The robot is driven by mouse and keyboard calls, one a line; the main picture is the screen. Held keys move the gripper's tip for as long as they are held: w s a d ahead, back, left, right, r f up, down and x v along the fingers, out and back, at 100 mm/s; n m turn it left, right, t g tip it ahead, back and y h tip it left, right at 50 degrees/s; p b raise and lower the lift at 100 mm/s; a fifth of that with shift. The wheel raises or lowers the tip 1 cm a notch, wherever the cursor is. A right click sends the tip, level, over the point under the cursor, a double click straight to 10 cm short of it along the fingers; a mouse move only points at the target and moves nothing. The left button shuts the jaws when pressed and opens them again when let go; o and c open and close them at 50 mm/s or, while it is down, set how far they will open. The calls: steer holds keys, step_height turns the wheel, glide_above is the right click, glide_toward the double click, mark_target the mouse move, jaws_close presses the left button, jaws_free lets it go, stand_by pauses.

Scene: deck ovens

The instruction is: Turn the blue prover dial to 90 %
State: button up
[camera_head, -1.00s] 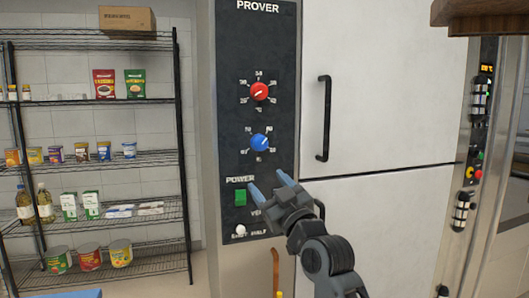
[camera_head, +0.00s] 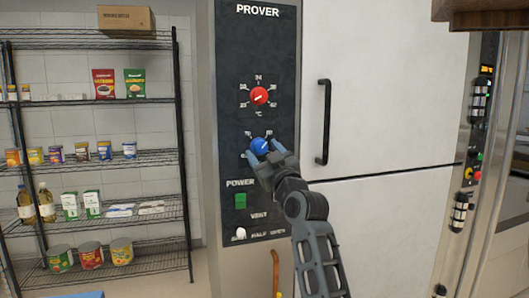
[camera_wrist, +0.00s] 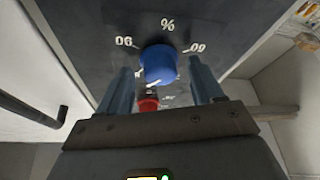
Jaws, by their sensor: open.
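The blue dial (camera_head: 261,145) sits on the dark prover panel (camera_head: 258,200), below the red dial (camera_head: 260,96). My gripper (camera_head: 265,150) is at the blue dial, its fingers open. In the wrist view the blue dial (camera_wrist: 159,64) stands between the two blue fingertips of my gripper (camera_wrist: 160,80), with a visible gap on both sides. A "%" mark and numbers ring the dial there, partly hidden and upside down. In the head view my gripper hides the lower right of its scale. The dial's pointer is too unclear to read.
A green power switch (camera_head: 240,200) and a white vent knob (camera_head: 240,234) sit lower on the panel. The prover door's black handle (camera_head: 323,121) stands out to the right. A wire shelf (camera_head: 110,155) with goods is at the left.

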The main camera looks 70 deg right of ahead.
steer(key=shift+c, duration=0.5)
steer(key=c, duration=1)
steer(key=shift+o, duration=0.2)
